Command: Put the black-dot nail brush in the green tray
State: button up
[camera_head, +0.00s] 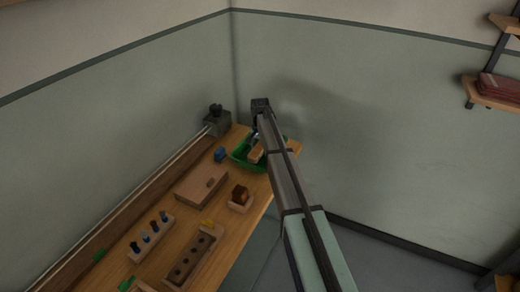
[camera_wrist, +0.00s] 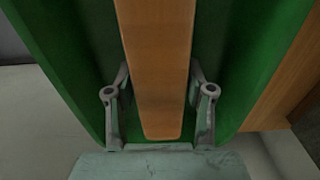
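The green tray (camera_head: 240,156) stands at the far end of the wooden bench and fills much of the wrist view (camera_wrist: 60,45). A long wooden brush back (camera_wrist: 158,70) lies between my two fingers, over the tray floor in that view. My gripper (camera_wrist: 158,85) has one finger against each long side of it. In the head view my gripper is mostly hidden by my arm, and a tan wooden piece (camera_head: 256,154) shows at the tray. The brush's bristles and any black dot are out of sight.
A brown flat block (camera_head: 200,185), a small holder with a dark brown piece (camera_head: 240,193), a rack with blue pegs (camera_head: 150,238) and a block with holes (camera_head: 190,259) stand on the bench. A small blue item (camera_head: 220,154) is left of the tray. A dark machine (camera_head: 217,121) stands behind.

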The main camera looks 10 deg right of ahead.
aim_at(260, 147)
jog(key=shift+o, duration=0.4)
jog(key=shift+r, duration=0.1)
jog(key=shift+r, duration=0.15)
notch_tip(260, 147, up, 12)
jog(key=b, duration=0.2)
jog(key=shift+b, duration=0.4)
